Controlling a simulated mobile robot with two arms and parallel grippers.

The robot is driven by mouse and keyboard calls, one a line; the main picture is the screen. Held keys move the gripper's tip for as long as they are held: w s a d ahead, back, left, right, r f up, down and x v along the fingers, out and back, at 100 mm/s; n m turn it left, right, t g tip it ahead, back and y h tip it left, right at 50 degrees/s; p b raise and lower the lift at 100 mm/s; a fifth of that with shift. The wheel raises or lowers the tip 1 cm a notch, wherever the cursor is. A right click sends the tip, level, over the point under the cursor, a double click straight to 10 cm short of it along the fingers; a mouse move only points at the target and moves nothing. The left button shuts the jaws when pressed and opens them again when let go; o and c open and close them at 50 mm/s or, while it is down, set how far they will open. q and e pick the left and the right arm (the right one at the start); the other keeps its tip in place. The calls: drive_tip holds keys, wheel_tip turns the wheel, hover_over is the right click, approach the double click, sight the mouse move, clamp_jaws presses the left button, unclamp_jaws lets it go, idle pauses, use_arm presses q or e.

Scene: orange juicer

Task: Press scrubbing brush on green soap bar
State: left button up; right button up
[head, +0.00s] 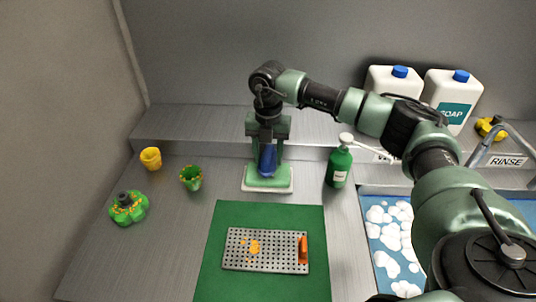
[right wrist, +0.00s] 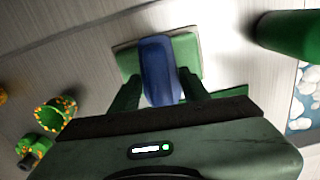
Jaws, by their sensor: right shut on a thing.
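My right gripper (head: 267,150) reaches down from its arm at the back middle of the counter. It is shut on the blue scrubbing brush (head: 267,161), one finger on each side. The brush also shows in the right wrist view (right wrist: 160,72), upright between the fingers. The green soap bar (head: 268,183) lies directly under the brush on a pale dish (head: 269,190). In the right wrist view the soap (right wrist: 213,52) spreads out behind the brush. The brush's lower end meets the soap in the picture; I cannot tell how firmly it presses. My left gripper is out of view.
A green bottle (head: 339,167) stands close on the right. A green cup (head: 191,178), yellow cup (head: 150,158) and green juicer part (head: 128,208) stand left. In front, a perforated tray (head: 266,263) with orange bits lies on a green mat (head: 215,275). A foamy sink (head: 395,245) is right.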

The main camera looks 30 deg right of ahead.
sight(268, 152)
drive_tip(key=shift+f, duration=0.45)
idle(1.0)
drive_tip(key=shift+r, duration=0.1)
drive_tip(key=shift+r+p, duration=2.25)
drive_tip(key=shift+r, duration=1.25)
